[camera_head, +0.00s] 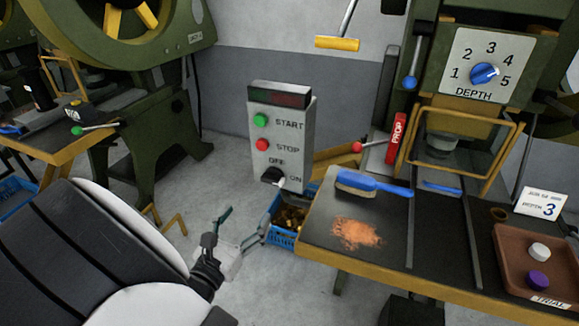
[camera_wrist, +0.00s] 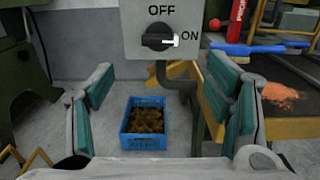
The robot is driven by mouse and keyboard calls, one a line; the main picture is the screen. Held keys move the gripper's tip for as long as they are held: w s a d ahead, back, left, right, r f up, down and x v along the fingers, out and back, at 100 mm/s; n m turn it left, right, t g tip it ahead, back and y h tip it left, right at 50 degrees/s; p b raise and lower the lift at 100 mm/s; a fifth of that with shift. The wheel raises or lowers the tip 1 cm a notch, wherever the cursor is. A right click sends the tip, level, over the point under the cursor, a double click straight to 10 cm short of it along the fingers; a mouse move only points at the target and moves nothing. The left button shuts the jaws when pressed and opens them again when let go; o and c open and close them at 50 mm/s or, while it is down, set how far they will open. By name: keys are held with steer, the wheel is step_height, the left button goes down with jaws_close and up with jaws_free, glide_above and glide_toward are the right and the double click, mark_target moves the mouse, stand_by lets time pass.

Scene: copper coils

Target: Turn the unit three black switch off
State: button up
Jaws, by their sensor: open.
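The black switch (camera_head: 272,175) is a rotary knob low on the grey control box (camera_head: 296,142), between the OFF and ON labels. In the wrist view the black switch (camera_wrist: 158,38) shows its white pointer turned right, toward ON. My gripper (camera_head: 235,232) is in front of and below the box in the head view. In the wrist view my gripper (camera_wrist: 168,105) has its green-padded fingers spread wide, with nothing between them. The switch lies ahead, above the fingers in that picture, and is not touched.
The box also carries a green START button (camera_head: 261,120) and a red STOP button (camera_head: 262,144). A blue crate (camera_wrist: 143,128) of copper-coloured pieces stands on the floor. A workbench (camera_head: 385,253) with a blue brush (camera_head: 372,185) is at right. The machine's depth dial (camera_head: 484,73) is above.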

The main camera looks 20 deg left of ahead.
mark_target(270, 181)
steer(key=w+b, duration=0.1)
steer(key=w, duration=1.2)
steer(key=shift+w, duration=0.3)
steer(key=c, duration=1.1)
